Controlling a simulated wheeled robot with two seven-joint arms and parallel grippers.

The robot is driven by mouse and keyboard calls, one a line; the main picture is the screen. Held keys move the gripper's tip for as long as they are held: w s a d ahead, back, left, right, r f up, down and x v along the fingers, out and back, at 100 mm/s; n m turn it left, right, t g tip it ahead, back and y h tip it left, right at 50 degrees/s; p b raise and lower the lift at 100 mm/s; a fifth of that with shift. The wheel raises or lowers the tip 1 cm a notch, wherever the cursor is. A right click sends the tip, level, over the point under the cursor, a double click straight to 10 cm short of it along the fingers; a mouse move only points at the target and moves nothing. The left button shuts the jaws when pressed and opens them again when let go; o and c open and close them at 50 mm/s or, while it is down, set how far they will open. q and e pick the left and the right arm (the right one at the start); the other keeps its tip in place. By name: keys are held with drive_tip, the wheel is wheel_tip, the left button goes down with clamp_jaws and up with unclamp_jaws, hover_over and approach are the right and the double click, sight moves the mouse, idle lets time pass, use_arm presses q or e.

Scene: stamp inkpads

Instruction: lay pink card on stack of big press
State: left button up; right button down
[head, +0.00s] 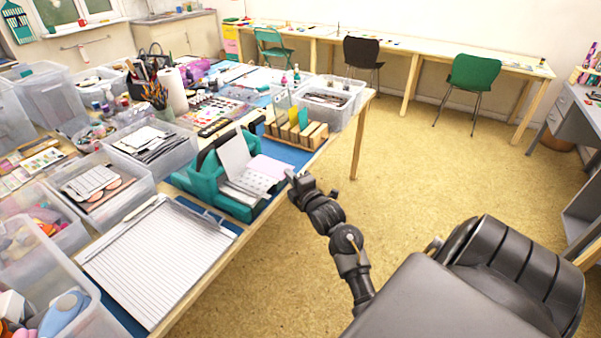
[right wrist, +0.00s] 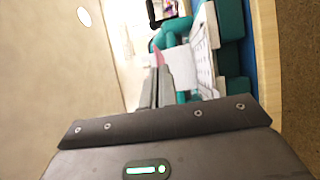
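The big press (head: 207,181) is teal and stands near the table's right edge, with a pale upright panel (head: 233,153). White patterned sheets or plates (head: 247,184) lie on its bed; whether they form a stack is hard to tell. The press also shows in the right wrist view (right wrist: 232,60). The pink card (head: 271,166) is over the bed's right side. My right gripper (head: 291,177) is at the card's right edge. In the right wrist view its fingers (right wrist: 157,80) are close together with a pink sliver (right wrist: 158,55) at their tips. My left gripper is out of view.
A wooden rack (head: 297,132) with coloured cards stands behind the press. A white lined board (head: 160,258) lies in front of it, and clear bins (head: 155,145) crowd the left. The floor (head: 430,170) right of the table is open.

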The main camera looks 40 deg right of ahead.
drive_tip(key=shift+w+a+f, duration=0.1)
drive_tip(key=shift+w+a, duration=0.2)
drive_tip(key=shift+w, duration=0.6)
drive_tip(key=shift+f+b, duration=0.6)
drive_tip(key=shift+f, duration=0.1)
drive_tip(key=shift+f, duration=0.1)
drive_tip(key=shift+w+f, duration=0.1)
drive_tip(key=shift+f, duration=0.05)
drive_tip(key=shift+f, duration=0.1)
